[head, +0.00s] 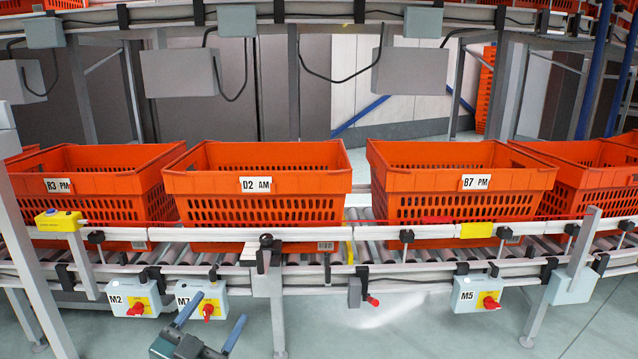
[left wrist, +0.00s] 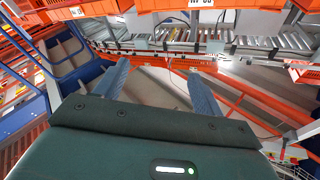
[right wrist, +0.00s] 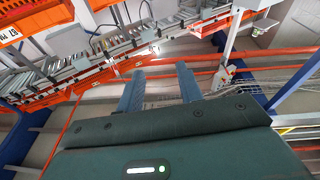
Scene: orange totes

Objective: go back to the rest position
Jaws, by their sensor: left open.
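My left gripper (head: 208,332) shows at the bottom of the head view, left of centre, in front of and below the conveyor. Its two blue-grey fingers are spread apart with nothing between them. In the left wrist view its fingers (left wrist: 157,90) are wide apart over open floor. My right gripper is outside the head view. In the right wrist view its fingers (right wrist: 160,90) stand apart with nothing between them.
Orange totes labelled B3 PM (head: 100,185), D2 AM (head: 255,185) and B7 PM (head: 460,180) stand on the roller conveyor (head: 360,232), with another at the right. Switch boxes M2 (head: 135,298), M7 and M5 (head: 478,293) hang below its rail. The floor in front is clear.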

